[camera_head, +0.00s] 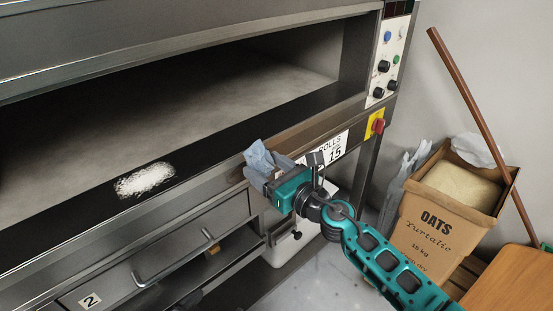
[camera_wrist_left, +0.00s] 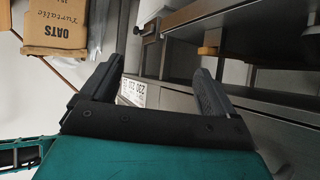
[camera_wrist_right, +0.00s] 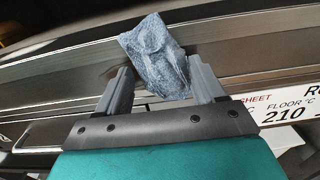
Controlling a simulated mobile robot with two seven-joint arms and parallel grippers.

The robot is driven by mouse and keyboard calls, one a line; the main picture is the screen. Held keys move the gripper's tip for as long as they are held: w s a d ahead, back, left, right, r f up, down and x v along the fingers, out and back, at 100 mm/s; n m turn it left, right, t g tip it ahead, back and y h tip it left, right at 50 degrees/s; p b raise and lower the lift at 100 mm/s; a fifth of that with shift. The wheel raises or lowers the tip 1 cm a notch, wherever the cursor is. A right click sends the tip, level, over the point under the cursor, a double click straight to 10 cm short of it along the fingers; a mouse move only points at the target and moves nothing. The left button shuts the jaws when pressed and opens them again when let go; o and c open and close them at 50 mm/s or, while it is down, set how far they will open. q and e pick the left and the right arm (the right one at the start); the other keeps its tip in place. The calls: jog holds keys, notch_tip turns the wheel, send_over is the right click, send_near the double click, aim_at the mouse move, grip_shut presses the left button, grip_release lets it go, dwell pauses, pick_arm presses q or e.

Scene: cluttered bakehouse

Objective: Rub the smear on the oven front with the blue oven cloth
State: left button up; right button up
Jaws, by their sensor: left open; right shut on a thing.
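The white smear (camera_head: 145,180) is on the dark ledge of the oven front (camera_head: 80,215), below the open oven mouth, at left in the head view. My right gripper (camera_head: 262,170) is shut on the blue oven cloth (camera_head: 258,158), in front of the oven to the right of the smear. The right wrist view shows the crumpled cloth (camera_wrist_right: 156,56) between the fingers, close to the metal front; I cannot tell whether it touches. The smear does not show there. My left gripper (camera_wrist_left: 155,80) is open and empty in its wrist view, and is out of the head view.
A control panel (camera_head: 390,55) and a red knob on a yellow plate (camera_head: 377,125) are on the oven's right. A drawer handle (camera_head: 178,258) sticks out below the ledge. An oats box (camera_head: 435,225) and a leaning wooden pole (camera_head: 480,120) stand at right.

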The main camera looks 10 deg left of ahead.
aim_at(225, 182)
jog(key=s+a, duration=0.1)
jog(key=s+a+f+p, duration=0.1)
jog(key=s+a, duration=0.1)
jog(key=shift+s+a+p, duration=0.15)
jog(key=shift+s+p, duration=0.1)
jog(key=shift+p, duration=0.05)
jog(key=shift+s+a+r+p, duration=0.2)
jog(key=shift+s+a+p, duration=0.2)
jog(key=shift+s+a, duration=0.05)
pick_arm(q)
jog(key=shift+a+r+p, duration=0.1)
jog(key=shift+r+p, duration=0.25)
jog(key=shift+p, duration=0.1)
pick_arm(e)
jog(key=shift+s+a, duration=0.75)
jog(key=shift+s, duration=0.3)
jog(key=shift+c, duration=0.5)
pick_arm(q)
jog(key=shift+s, duration=0.1)
